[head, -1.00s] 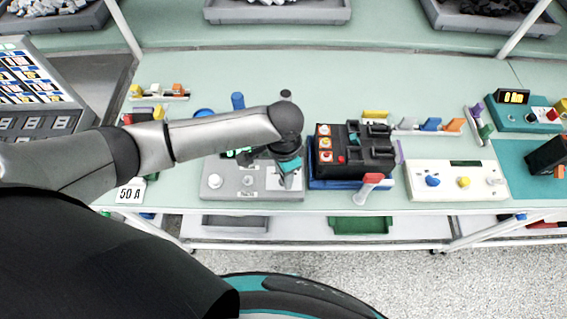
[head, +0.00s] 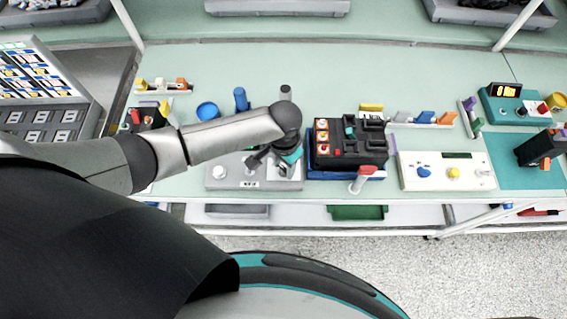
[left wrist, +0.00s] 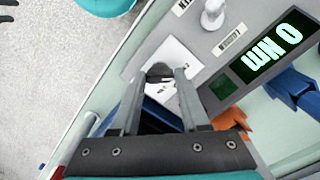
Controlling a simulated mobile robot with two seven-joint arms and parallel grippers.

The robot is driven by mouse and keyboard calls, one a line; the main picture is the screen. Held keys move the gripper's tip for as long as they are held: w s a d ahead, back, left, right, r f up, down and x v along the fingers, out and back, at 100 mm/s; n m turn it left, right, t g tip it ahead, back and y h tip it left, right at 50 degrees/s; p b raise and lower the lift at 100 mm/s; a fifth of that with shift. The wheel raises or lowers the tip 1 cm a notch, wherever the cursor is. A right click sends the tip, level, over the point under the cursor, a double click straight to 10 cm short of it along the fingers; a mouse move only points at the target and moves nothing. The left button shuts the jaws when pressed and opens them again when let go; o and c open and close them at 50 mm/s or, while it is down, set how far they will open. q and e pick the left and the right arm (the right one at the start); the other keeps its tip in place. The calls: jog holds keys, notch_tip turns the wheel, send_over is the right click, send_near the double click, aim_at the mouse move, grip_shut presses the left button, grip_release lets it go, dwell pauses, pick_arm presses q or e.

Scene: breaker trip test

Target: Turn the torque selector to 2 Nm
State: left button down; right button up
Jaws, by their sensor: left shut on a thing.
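The grey torque unit (head: 230,183) stands near the front edge of the bench, largely under my left arm. In the left wrist view its display (left wrist: 270,48) reads "0 Nm", upside down. The torque selector (left wrist: 160,70) is a dark round knob on a white plate (left wrist: 185,62). My left gripper (left wrist: 160,78) is shut on the knob, one finger on each side. In the head view the left hand (head: 258,162) hides the selector. Any scale marks are too small or covered to read. My right gripper is not in view.
A pale metal knob (left wrist: 212,14) stands beside the white plate. A black breaker (head: 350,145) in a blue holder is close on the right, with a red-handled tool (head: 366,177) at its front. A white panel (head: 440,182) lies farther right. Blue and dark cylinders stand behind the unit.

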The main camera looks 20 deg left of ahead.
aim_at(284, 169)
pick_arm(q)
jog(key=shift+c, duration=2)
grip_release()
jog(key=shift+r, duration=0.1)
notch_tip(284, 169, up, 15)
jog(key=p, duration=0.1)
jog(key=shift+p, duration=0.4)
